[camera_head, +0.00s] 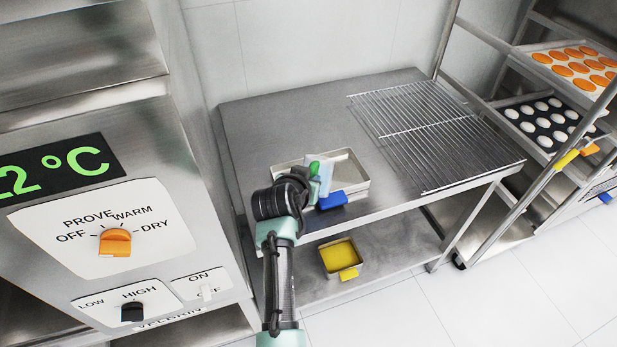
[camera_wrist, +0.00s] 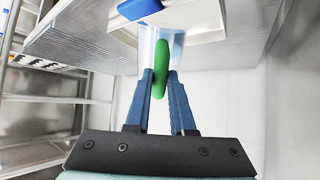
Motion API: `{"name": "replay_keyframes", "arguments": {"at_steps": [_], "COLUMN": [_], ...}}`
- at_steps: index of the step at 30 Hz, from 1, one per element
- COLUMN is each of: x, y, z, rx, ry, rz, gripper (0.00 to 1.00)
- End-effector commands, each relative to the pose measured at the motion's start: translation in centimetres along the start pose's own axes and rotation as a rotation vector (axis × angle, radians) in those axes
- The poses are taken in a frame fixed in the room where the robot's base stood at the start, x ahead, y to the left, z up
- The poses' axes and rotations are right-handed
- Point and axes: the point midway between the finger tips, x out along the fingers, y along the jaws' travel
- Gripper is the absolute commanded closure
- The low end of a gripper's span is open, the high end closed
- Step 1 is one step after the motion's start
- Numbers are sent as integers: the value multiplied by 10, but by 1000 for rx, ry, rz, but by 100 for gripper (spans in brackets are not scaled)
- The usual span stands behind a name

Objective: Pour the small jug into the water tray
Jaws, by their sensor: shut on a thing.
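A small clear jug with a pale blue tint (camera_head: 326,177) shows over the steel tray (camera_head: 357,172) in the head view. My gripper (camera_wrist: 161,88) is shut on the jug's green handle (camera_wrist: 160,68), with one dark blue finger on each side. In the wrist view the jug (camera_wrist: 146,45) is partly hidden behind the handle. The tray is shallow with a blue grip (camera_head: 333,200) at its front and lies on the steel table; the wrist view shows this grip (camera_wrist: 139,9) too. My arm hides the tray's left part. I cannot tell whether the jug holds water.
A wire rack (camera_head: 430,130) lies on the table's right side. A yellow-filled tray (camera_head: 340,256) sits on the lower shelf. A prover control panel (camera_head: 115,240) stands close on the left. A trolley (camera_head: 535,100) with filled trays stands right. The table's back left is bare.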

Motion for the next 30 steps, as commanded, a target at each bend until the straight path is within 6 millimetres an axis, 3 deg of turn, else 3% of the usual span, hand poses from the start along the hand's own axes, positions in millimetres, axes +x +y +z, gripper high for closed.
{"name": "replay_keyframes", "arguments": {"at_steps": [2, 20, 30], "x": [-3, -1, 2], "y": [0, 0, 0], "z": [-10, -9, -21], "rx": [1, 0, 0], "ry": [-23, -71, -190], "rz": [0, -2, -2], "gripper": [100, 100, 100]}}
